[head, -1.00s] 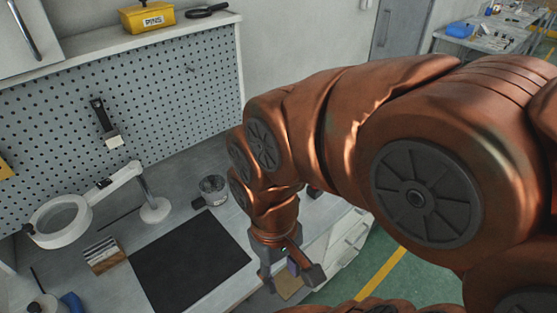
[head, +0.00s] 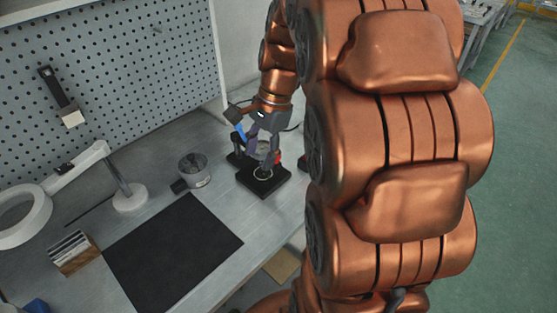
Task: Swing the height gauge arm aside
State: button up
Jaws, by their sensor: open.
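A small device with a square black base (head: 270,187), which looks like the height gauge, stands on the bench right of the black mat. A pale ring lies on its base, and a bit of red shows at its right side. My gripper (head: 253,143) is over this device, pointing down, with its fingers apart. One finger reaches low near the ring; I cannot tell whether it touches. The gauge's swinging arm is mostly hidden behind my gripper.
A grey cup (head: 195,170) stands left of the device. The black mat (head: 172,250) lies in front, with a small slotted block (head: 73,252) to its left. A white ring magnifier (head: 22,215) on a stand is at far left. A pegboard (head: 110,90) closes the back.

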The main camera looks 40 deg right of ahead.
aim_at(279, 154)
jog(key=w+d+f+m+t+b, duration=0.1)
jog(key=w+d+f+m+b, duration=0.2)
jog(key=d, duration=0.4)
jog(key=w+d+f+m+t+b, duration=0.1)
jog(key=w+d+m, duration=0.1)
jog(key=d+m, duration=0.35)
jog(key=shift+p+x, duration=0.7)
jog(key=shift+x, duration=3.1)
jog(key=shift+w+d, duration=0.1)
jog(key=shift+d, duration=0.05)
jog(key=shift+c, duration=0.4)
grip_shut()
